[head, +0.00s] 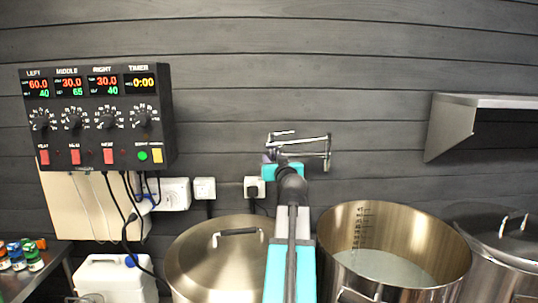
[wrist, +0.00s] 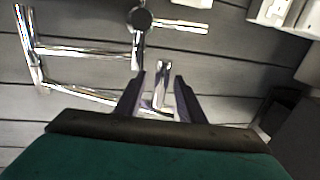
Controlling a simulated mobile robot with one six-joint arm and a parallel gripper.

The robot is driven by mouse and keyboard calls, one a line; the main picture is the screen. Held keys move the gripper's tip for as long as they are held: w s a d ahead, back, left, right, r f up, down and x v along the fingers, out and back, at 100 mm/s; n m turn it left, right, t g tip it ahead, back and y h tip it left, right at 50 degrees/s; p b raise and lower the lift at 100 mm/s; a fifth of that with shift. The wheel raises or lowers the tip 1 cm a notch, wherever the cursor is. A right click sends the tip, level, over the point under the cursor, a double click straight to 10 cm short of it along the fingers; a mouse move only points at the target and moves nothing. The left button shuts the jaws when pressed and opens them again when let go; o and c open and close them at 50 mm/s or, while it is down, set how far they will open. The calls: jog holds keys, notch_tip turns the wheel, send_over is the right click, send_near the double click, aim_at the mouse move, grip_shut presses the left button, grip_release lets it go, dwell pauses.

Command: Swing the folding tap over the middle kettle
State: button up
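The chrome folding tap (head: 313,147) is on the dark plank wall, its jointed arms folded close to the wall. It also shows in the wrist view (wrist: 80,52), with a round joint at the top. My gripper (wrist: 160,82) is open, its two dark fingers on either side of a short chrome end of the tap. I cannot tell whether they touch it. In the head view my arm reaches up to the tap and partly hides it. The middle kettle (head: 455,262) is open, right of my arm and below the tap, with liquid inside.
A lidded kettle (head: 190,262) stands left of my arm and another lidded kettle (head: 482,240) at far right. A control box (head: 95,155) with dials hangs at left. A metal shelf (head: 485,101) juts out at upper right. Wall sockets (head: 204,188) sit below the tap's level.

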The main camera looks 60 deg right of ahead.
jog(key=shift+p+x, duration=0.7)
jog(key=shift+x, duration=1.75)
jog(key=shift+c, duration=0.2)
grip_shut()
jog(key=shift+a, duration=0.15)
